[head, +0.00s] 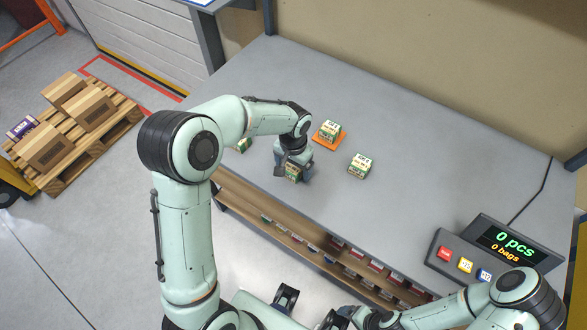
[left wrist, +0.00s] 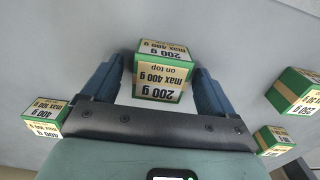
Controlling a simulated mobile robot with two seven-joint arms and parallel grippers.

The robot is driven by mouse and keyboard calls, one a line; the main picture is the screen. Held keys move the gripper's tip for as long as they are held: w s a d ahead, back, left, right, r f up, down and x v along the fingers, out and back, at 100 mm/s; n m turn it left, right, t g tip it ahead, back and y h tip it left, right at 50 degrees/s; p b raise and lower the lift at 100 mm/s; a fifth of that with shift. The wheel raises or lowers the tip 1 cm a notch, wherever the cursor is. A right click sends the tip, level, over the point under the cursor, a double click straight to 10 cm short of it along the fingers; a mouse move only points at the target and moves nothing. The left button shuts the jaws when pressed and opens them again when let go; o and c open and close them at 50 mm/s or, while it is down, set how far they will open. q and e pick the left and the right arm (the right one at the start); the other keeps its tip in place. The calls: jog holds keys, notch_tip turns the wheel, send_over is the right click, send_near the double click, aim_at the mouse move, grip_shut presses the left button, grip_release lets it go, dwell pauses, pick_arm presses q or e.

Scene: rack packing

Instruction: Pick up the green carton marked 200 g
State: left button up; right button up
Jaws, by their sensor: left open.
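The green carton marked 200 g (left wrist: 162,72) has cream labels reading 200 g and max 400 g. In the left wrist view it stands between the two blue fingers of my left gripper (left wrist: 163,88), which is open, with slim gaps visible at its sides. In the head view my left gripper (head: 292,172) is low over the grey table, and a green and cream carton shows partly under it. My right arm comes in at the lower right of the head view; its gripper's jaws are not clear there.
Other green cartons stand on the table: one (head: 360,165) to the right, one on an orange base (head: 327,131) behind, one partly hidden (head: 243,145) at left. A carton marked 400 g (left wrist: 45,115) is beside my gripper. A display console (head: 490,250) stands at the right.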

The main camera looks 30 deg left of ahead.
pick_arm(q)
jog(key=shift+f, duration=0.25)
jog(key=c, duration=1.2)
jog(key=shift+r, duration=0.2)
